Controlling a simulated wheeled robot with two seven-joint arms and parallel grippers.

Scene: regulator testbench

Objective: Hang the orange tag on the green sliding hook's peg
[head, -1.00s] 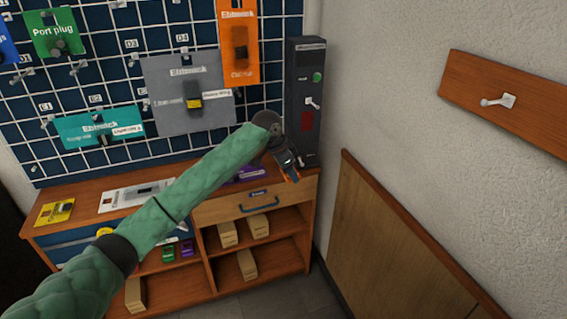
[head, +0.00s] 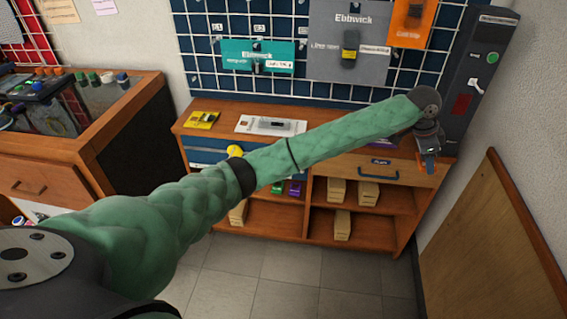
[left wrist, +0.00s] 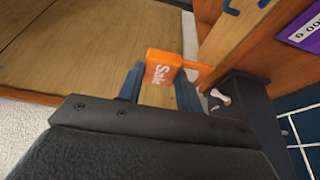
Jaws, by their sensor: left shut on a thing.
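The orange tag (left wrist: 162,68), printed "Sale", is between the fingers of my left gripper (left wrist: 160,92) in the left wrist view. The fingers are shut on it. In the head view my left gripper (head: 429,163) hangs in front of the right end of the wooden cabinet, low beside the dark device. The tag is too small there to make out clearly. I cannot make out the green sliding hook or its peg in either view. My right gripper is not in view.
The dark device (head: 480,75) with a green button stands at the cabinet's right end; its pale lever (left wrist: 220,97) is close in the left wrist view. A blue pegboard (head: 285,28) holds hanging packages. A wooden panel (head: 490,250) leans at right. The floor (head: 290,275) is clear.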

